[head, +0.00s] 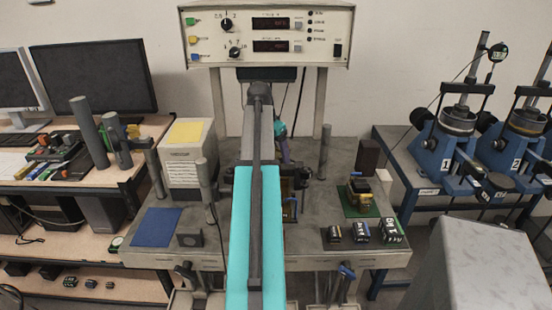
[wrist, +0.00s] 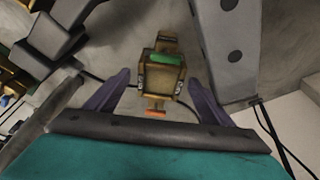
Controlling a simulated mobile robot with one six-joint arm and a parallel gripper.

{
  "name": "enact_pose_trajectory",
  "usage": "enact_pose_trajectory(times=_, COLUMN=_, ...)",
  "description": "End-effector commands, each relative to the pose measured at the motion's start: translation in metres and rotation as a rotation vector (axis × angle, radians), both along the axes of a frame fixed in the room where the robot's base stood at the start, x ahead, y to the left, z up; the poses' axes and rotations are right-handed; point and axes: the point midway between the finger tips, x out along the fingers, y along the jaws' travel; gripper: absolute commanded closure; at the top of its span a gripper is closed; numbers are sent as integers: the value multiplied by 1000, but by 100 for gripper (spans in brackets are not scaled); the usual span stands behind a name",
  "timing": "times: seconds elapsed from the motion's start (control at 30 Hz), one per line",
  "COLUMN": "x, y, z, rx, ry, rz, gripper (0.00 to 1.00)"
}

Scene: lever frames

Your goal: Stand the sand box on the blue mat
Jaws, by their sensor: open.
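A sand-brown box (wrist: 149,76) with a green strip on top and an orange piece at its near end shows in the wrist view. It lies between the two purple fingers of my open gripper (wrist: 160,84); I cannot tell whether they touch it. In the head view my gripper (head: 284,153) is over the middle of the bench, partly hidden by my arm. A brownish part (head: 287,189) shows just right of my arm there, mostly hidden, probably the same box. The blue mat (head: 157,227) lies flat and bare at the bench's front left.
A dark block with a hole (head: 190,239) stands right of the blue mat, with an upright grey post (head: 205,183) behind. A green mat (head: 350,207) bears a yellow-and-dark object (head: 360,190). Small dark boxes (head: 361,232) line the front right.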

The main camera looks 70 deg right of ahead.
Motion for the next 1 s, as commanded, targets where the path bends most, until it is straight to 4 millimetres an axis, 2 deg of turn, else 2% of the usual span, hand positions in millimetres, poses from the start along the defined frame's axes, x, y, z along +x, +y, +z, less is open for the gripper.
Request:
enact_pose_trajectory(times=0.1, x=0, y=0, z=0, rx=0, ry=0, rz=0, gripper=25)
enact_pose_trajectory(times=0.13, x=0, y=0, z=0, rx=0, ry=0, rz=0, gripper=28)
enact_pose_trajectory(times=0.57, x=0, y=0, z=1, rx=-2, ry=0, rz=0, gripper=100)
enact_pose_trajectory(times=1.0, x=1, y=0, z=8, rx=-2, ry=0, rz=1, gripper=100)
